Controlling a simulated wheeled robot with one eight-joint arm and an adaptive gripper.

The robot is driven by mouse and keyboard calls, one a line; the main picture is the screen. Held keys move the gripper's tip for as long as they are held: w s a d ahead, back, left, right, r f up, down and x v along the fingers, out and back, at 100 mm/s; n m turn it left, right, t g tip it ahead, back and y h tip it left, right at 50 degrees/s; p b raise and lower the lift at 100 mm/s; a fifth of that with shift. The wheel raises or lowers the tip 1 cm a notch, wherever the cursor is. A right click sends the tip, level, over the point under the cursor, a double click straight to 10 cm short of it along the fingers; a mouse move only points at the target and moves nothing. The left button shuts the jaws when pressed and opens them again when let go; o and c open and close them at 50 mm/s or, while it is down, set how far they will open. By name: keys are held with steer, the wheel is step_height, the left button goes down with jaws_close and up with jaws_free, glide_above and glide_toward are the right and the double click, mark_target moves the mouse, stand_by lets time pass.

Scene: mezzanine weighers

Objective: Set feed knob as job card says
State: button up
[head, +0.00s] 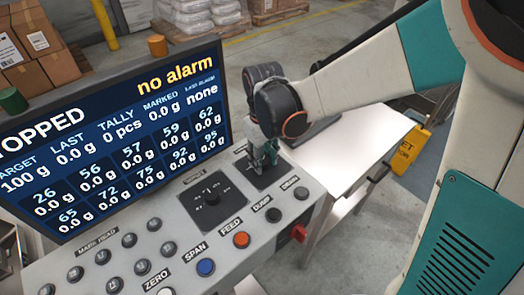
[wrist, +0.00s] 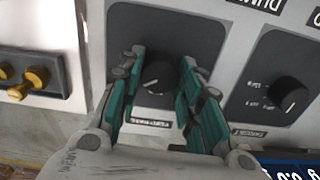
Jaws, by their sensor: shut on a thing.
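In the wrist view a black round knob (wrist: 156,74) with a pale pointer line sits on a dark square plate. My gripper's (wrist: 158,88) teal fingers are on either side of it, shut on it. In the head view my gripper (head: 262,158) points down onto the right-hand dark plate (head: 271,178) of the console and hides the knob. The label by this knob is too small to read. A second knob (head: 211,194) stands on the dark plate to the left; it also shows in the wrist view (wrist: 290,95). I cannot make out a job card.
A screen (head: 125,140) behind the console reads "no alarm" and target 100 g. Along the console front are a blue SPAN button (head: 205,267), an orange FEED button (head: 241,239) and other buttons. A red switch (head: 299,233) juts from its right side. A white table (head: 350,150) stands beyond.

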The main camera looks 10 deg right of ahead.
steer(key=shift+m, duration=0.5)
steer(key=o, duration=1.1)
